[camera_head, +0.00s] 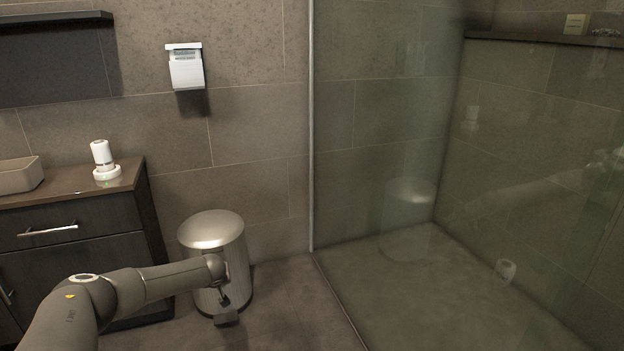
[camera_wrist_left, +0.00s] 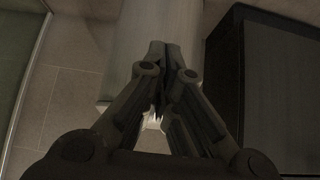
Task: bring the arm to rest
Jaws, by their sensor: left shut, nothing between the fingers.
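My left arm comes in from the lower left of the head view. Its gripper (camera_head: 226,308) hangs low in front of the metal pedal bin (camera_head: 212,232), and the overlap hides part of the bin's lower front. In the left wrist view the gripper (camera_wrist_left: 165,50) has its two fingers together, with nothing between them. A pale surface, likely the bin's side (camera_wrist_left: 120,60), lies behind the fingers there. I cannot tell whether the gripper touches the bin. My right gripper is not in view.
A dark vanity (camera_head: 80,235) stands at left, with a white dispenser (camera_head: 102,160) and a beige basin (camera_head: 20,175) on top. A towel or paper holder (camera_head: 185,68) hangs on the wall. A glass shower screen (camera_head: 380,130) stands at right. Floor (camera_head: 290,300) is clear beside the bin.

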